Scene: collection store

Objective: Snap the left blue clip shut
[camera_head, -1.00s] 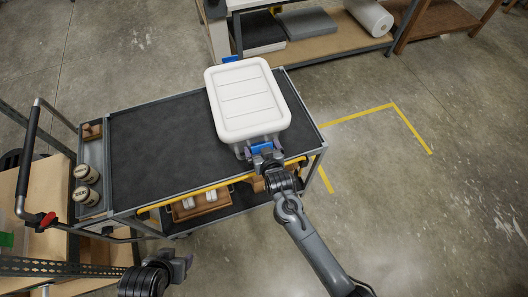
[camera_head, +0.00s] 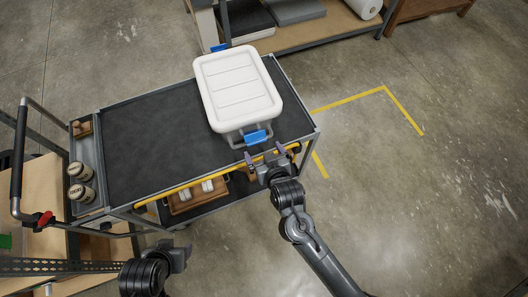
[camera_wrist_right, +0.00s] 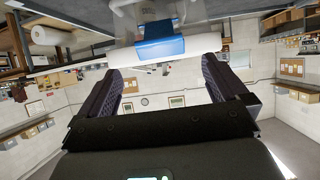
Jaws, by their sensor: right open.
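A white lidded box (camera_head: 238,88) stands on the dark top of a cart. One blue clip (camera_head: 257,137) is on the box's near side, and it also shows in the right wrist view (camera_wrist_right: 160,48). Another blue clip (camera_head: 220,47) juts out at the far side. I cannot tell which one is the left clip, or whether the near one is fully shut. My right gripper (camera_head: 266,157) is open and empty, just in front of the near clip and apart from it. Its fingers frame that clip in the wrist view (camera_wrist_right: 161,75). My left gripper (camera_head: 182,256) is low at the left, away from the box; its jaws are unclear.
The cart top (camera_head: 150,145) is bare left of the box. A yellow bar (camera_head: 200,182) runs along the cart's near edge. Labelled containers (camera_head: 80,182) stand in the cart's left end tray. A wooden tray (camera_head: 195,198) sits on the lower shelf. The floor at right is clear.

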